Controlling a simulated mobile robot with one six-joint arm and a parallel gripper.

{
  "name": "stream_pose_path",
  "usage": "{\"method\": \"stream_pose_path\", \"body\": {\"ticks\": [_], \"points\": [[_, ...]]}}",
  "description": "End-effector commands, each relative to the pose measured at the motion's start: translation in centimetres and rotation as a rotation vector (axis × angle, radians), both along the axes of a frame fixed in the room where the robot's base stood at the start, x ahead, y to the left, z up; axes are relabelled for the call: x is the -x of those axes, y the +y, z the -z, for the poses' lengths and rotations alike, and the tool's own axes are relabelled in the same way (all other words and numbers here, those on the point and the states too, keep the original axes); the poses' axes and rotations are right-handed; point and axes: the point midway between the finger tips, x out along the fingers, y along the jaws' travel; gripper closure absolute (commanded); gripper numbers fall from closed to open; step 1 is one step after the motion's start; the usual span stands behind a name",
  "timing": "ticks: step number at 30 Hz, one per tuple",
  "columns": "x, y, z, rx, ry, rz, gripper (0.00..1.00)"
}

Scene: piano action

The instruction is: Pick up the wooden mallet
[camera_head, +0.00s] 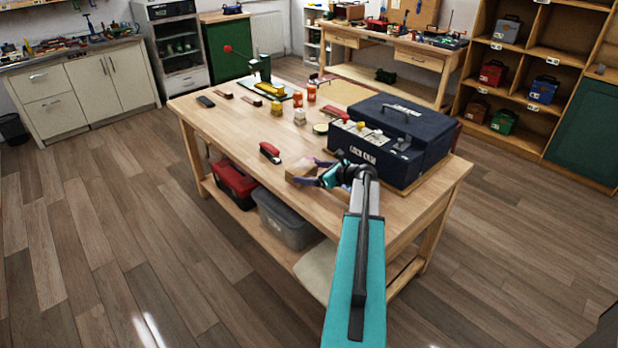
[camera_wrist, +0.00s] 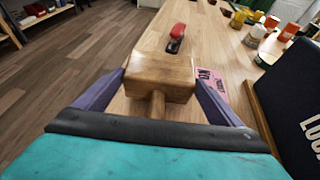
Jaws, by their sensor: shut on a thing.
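The wooden mallet (camera_wrist: 160,72) is in my gripper (camera_wrist: 160,80) in the wrist view. Its block-shaped head sits between the two purple fingers, and its handle points back toward my wrist. The handle's lower end is hidden behind the gripper. In the head view the mallet (camera_head: 298,169) shows small at the table's front edge, partly covered by my gripper (camera_head: 314,172). I cannot tell whether it touches the tabletop or is just above it.
A dark blue toolbox (camera_head: 390,139) stands close on the right of my gripper on the wooden table (camera_head: 235,130). A red-and-black tool (camera_head: 270,152) lies left of the mallet. Orange jars (camera_head: 311,92) stand farther back. Boxes sit on the shelf below.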

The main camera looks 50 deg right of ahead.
Motion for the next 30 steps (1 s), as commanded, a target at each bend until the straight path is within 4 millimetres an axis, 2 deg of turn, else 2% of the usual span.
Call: {"method": "stream_pose_path", "body": {"ticks": [18, 24, 30], "points": [[0.0, 0.0, -7.3, 0.001, -0.003, 0.001, 0.46], [0.0, 0.0, -8.4, -0.001, -0.002, 0.0, 0.46], [0.0, 0.0, -8.6, -0.001, -0.002, 0.0, 0.46]]}}
